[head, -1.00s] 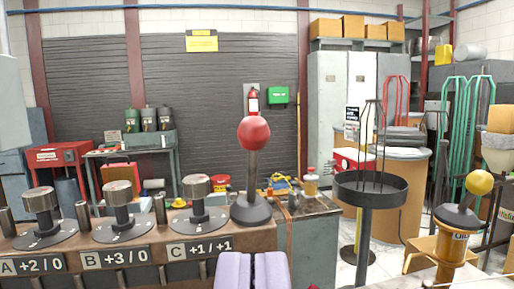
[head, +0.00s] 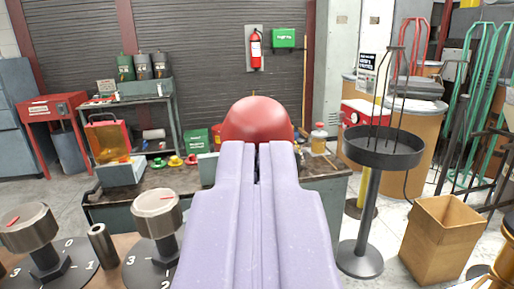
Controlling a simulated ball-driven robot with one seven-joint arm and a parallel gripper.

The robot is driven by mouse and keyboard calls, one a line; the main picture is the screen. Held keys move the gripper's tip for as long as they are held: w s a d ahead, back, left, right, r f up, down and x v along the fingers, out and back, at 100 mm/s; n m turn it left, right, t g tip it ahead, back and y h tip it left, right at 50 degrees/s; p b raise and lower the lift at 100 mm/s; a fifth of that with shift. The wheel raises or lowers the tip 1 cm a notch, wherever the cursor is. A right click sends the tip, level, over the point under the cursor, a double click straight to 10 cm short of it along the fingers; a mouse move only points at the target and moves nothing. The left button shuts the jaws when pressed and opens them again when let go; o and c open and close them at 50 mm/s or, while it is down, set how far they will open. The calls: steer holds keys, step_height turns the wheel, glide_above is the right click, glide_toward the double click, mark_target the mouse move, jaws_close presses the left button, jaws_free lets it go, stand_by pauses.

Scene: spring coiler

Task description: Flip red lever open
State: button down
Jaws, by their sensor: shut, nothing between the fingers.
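The red lever's round red knob (head: 257,119) shows in the head view just beyond the tips of my gripper (head: 257,148). My gripper is lilac, and its two fingers are together with only a thin dark slit between them. The fingers hide the lever's dark shaft and base, and the lower part of the knob. The fingertips overlap the knob in the picture; I cannot tell whether they touch it.
Grey dial knobs (head: 157,213) stand on the panel at lower left. A round dark tray stand (head: 383,148) and an open cardboard box (head: 440,240) are at right. A workbench (head: 110,205) with small items lies behind the lever. Bare floor shows between stand and box.

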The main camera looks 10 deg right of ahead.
mark_target(233, 105)
steer(key=shift+r, duration=0.1)
stand_by(0.3)
steer(key=r+g+p, duration=0.1)
steer(key=p, duration=0.2)
steer(key=shift+w+r, duration=0.15)
steer(key=shift+w, duration=0.25)
steer(key=w+r+g+p, duration=0.1)
steer(key=p, duration=0.3)
steer(key=shift+r, duration=0.1)
steer(key=w+g+p, duration=0.1)
steer(key=p, duration=0.2)
steer(key=w+r+g+p, duration=0.1)
steer(key=p, duration=0.3)
steer(key=w+n+p, duration=0.1)
steer(key=p, duration=0.3)
steer(key=shift+r+g+y, duration=0.4)
steer(key=w+g+p, duration=0.1)
steer(key=w+p, duration=0.1)
steer(key=p, duration=0.3)
steer(key=w+g+p, duration=0.1)
steer(key=w+p, duration=0.1)
steer(key=p, duration=0.3)
steer(key=shift+f+g+p, duration=0.3)
steer(key=shift+f+g, duration=0.1)
steer(key=shift+w+r, duration=0.1)
